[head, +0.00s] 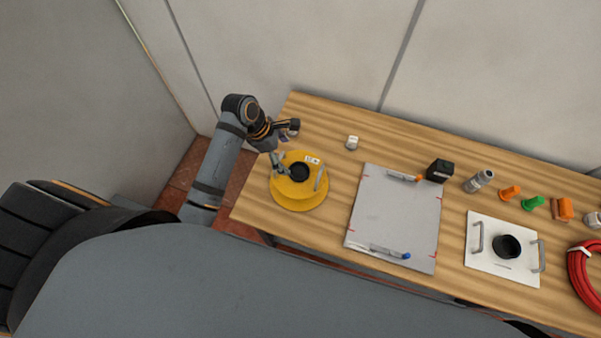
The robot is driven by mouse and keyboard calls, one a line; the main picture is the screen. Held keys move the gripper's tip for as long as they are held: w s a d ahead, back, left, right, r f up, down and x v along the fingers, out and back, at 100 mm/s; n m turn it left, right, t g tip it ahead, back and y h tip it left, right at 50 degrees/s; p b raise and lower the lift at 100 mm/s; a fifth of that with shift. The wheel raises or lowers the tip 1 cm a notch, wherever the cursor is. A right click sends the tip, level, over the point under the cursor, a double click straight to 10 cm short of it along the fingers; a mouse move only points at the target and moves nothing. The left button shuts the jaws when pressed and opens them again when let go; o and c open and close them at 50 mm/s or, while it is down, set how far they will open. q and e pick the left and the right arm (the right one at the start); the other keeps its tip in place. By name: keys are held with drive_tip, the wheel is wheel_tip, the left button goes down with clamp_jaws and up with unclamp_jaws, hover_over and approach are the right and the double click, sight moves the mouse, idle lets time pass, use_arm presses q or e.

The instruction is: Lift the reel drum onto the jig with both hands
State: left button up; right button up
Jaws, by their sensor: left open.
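The yellow reel drum (292,194) lies flat at the left end of the wooden table, with a dark round hub in its middle and a grey handle on its right side. My left gripper (286,152) is open at the drum's far left edge, with a finger over the rim near the hub; I cannot tell whether it touches. The jig looks to be the pale grey plate (394,216) right of the drum, with red corner marks and two metal handles or clamps, one with an orange tip and one with a blue tip. My right gripper is not in view.
On the wooden table (330,118) are a small white item (352,143), a black block (440,171), a grey cylinder (479,181), orange and green parts (533,203), a white plate with a black cup (492,258) and a red hose coil (580,272). A narrow strip between drum and jig is clear.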

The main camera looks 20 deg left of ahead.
sight(301, 172)
use_arm(q)
drive_tip(key=x, duration=0.4)
drive_tip(key=shift+s+p, duration=0.2)
drive_tip(key=shift+p, duration=0.15)
drive_tip(key=shift+w+d+f, duration=0.1)
drive_tip(key=shift+w+f, duration=0.05)
drive_tip(key=shift+f, duration=0.1)
drive_tip(key=shift+w+f, duration=0.1)
drive_tip(key=p+x, duration=0.1)
drive_tip(key=x, duration=0.3)
drive_tip(key=shift+f+p, duration=0.3)
drive_tip(key=shift+p, duration=0.1)
drive_tip(key=shift+f, duration=0.35)
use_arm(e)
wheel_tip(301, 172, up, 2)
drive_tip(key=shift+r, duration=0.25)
use_arm(q)
drive_tip(key=c, duration=1.9)
drive_tip(key=shift+r, duration=0.1)
clamp_jaws()
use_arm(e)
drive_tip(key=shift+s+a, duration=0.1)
use_arm(q)
drive_tip(key=shift+w+r, duration=0.1)
